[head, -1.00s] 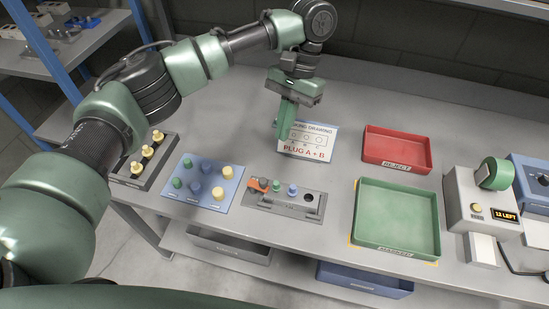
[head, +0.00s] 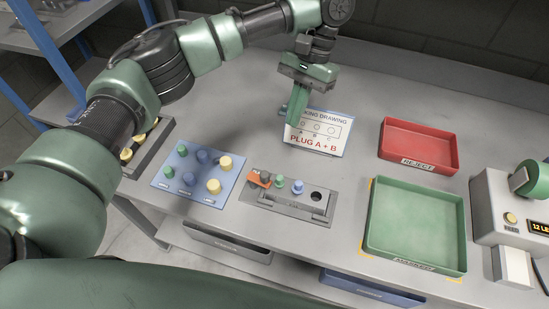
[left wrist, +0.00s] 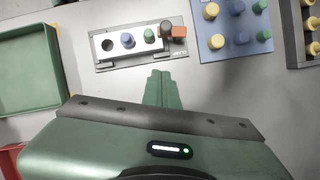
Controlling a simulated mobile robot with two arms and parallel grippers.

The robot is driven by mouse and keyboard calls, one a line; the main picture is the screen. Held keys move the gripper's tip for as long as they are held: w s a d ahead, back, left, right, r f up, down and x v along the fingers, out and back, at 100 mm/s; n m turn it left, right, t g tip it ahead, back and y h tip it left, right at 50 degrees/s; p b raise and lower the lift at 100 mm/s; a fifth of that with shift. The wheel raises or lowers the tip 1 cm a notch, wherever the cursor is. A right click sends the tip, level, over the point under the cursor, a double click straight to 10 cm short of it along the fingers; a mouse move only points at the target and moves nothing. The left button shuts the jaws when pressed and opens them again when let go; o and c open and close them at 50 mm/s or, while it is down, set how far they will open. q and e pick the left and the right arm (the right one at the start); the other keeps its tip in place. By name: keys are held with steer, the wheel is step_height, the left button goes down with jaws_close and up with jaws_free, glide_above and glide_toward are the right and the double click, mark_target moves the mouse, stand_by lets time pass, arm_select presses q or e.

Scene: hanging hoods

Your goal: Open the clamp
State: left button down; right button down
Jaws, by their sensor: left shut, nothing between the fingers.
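The clamp (head: 258,180) has an orange handle and sits at the left end of a grey fixture (head: 285,212) on the bench. It also shows in the left wrist view (left wrist: 177,31), at the fixture's right end there. The fixture holds a light part with a green plug (head: 279,182), a blue plug (head: 297,187) and an open dark hole (head: 316,196). My left gripper (head: 293,122) is shut and empty, pointing down behind the fixture, apart from the clamp. Its closed fingers (left wrist: 164,77) show in the left wrist view. My right gripper is not in view.
A drawing card (head: 317,148) reading "PLUG A + B" stands just behind the fixture. A blue board (head: 205,197) with several plugs lies left. A green tray (head: 416,258) and red reject tray (head: 432,132) are right, with a label dispenser (head: 490,198) beyond. Bare bench lies behind.

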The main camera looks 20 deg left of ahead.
arm_select(q)
steer(key=x, duration=0.3)
steer(key=s+p+x, duration=0.1)
steer(key=x, duration=0.7)
steer(key=shift+s+a+r+p, duration=0.35)
steer(key=shift+s+a+p, duration=0.05)
steer(key=shift+s, duration=0.05)
steer(key=shift+s+a, duration=0.2)
steer(key=shift+s, duration=0.4)
steer(key=shift+f, duration=0.1)
